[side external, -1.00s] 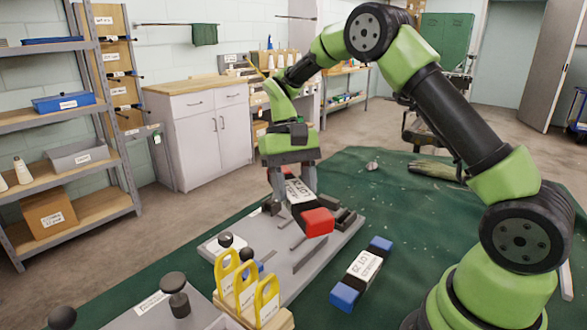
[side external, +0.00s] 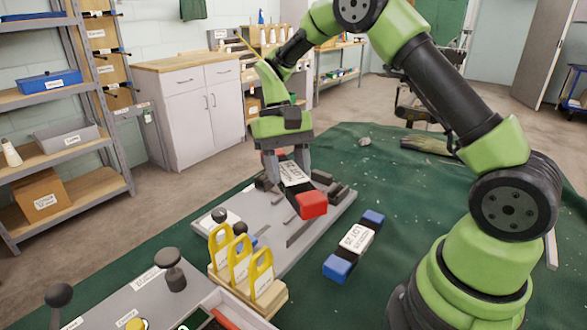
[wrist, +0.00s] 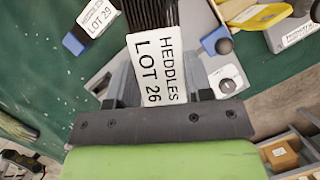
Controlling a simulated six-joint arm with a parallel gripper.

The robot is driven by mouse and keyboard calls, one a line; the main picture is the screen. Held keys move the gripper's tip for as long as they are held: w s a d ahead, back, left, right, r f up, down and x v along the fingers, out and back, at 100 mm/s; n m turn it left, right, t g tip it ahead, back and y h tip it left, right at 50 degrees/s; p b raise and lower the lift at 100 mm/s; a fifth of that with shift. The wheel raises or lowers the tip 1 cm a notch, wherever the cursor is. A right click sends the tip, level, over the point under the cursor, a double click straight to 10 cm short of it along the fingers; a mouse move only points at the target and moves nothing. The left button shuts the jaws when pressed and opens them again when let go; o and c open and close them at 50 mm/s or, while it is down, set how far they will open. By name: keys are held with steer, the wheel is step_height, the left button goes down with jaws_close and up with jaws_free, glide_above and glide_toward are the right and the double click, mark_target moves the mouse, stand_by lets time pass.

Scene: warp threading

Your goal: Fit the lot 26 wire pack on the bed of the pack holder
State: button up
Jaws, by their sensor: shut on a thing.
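The lot 26 wire pack (side external: 294,175) has a white label and a red end block. My gripper (side external: 287,168) is shut on it across the label part. The wrist view shows the label "HEDDLES LOT 26" (wrist: 158,70) between the two fingers (wrist: 160,92). The pack is over the grey pack holder (side external: 339,204), its red end toward the camera. Dark blocks (side external: 338,190) stand on the holder beside the pack. I cannot tell whether the pack touches the bed. The fingers hide much of its far end.
A blue-ended lot 29 pack (side external: 354,242) lies on the green mat (side external: 420,215) right of the holder. Yellow tags (side external: 239,262) stand upright in a wooden block close in front. A grey board with black knobs (side external: 172,265) lies at the front left.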

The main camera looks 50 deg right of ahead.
steer(key=w+d+f+m+t+y, duration=0.2)
steer(key=w+d+f+m+t, duration=0.3)
steer(key=d+m, duration=0.6)
steer(key=shift+m+g, duration=0.6)
steer(key=shift+w+a+f, duration=0.1)
steer(key=shift+w+f, duration=0.1)
steer(key=shift+f, duration=0.75)
steer(key=shift+w+a+f, duration=0.15)
steer(key=shift+f, duration=0.85)
steer(key=shift+w+a+f, duration=0.1)
steer(key=shift+w+f, duration=0.1)
steer(key=shift+f, duration=0.75)
steer(key=shift+f, duration=0.95)
steer(key=o, duration=1.6)
steer(key=shift+r, duration=0.1)
step_height(320, 180, up, 7)
